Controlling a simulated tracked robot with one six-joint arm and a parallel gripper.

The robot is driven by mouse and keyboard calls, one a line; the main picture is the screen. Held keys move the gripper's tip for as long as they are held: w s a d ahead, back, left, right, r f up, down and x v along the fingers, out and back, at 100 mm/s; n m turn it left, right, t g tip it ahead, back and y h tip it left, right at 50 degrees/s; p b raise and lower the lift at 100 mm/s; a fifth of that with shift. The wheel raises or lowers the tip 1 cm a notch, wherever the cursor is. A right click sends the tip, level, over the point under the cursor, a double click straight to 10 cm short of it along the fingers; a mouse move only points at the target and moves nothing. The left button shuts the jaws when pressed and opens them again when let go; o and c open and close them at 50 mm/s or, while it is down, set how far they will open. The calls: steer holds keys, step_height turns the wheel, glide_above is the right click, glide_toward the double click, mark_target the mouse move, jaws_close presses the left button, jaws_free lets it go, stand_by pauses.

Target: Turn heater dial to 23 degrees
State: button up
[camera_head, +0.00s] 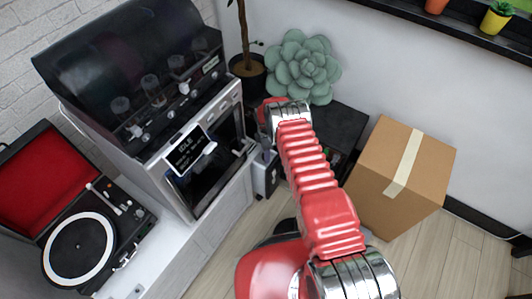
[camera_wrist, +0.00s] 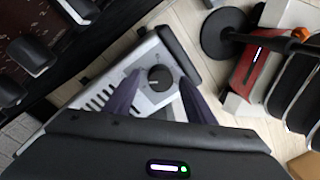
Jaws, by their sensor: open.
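The heater (camera_wrist: 120,90) is a light grey box with dark vent slots and black end parts; in the wrist view it lies beneath my gripper. Its dial (camera_wrist: 160,76) is a round dark knob on the top panel, with a pale pointer mark. My gripper (camera_wrist: 160,77) is open, its two purple fingers on either side of the dial. I cannot tell whether they touch it. No degree marks are readable.
A machine with an "IDLE" screen (camera_head: 188,147) stands left of the heater, with a turntable (camera_head: 78,248) further left. A cardboard box (camera_head: 375,180) stands on the right. Open wooden floor (camera_head: 455,255) lies at front right.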

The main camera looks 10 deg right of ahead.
steer(key=shift+d, duration=0.1)
steer(key=c, duration=1)
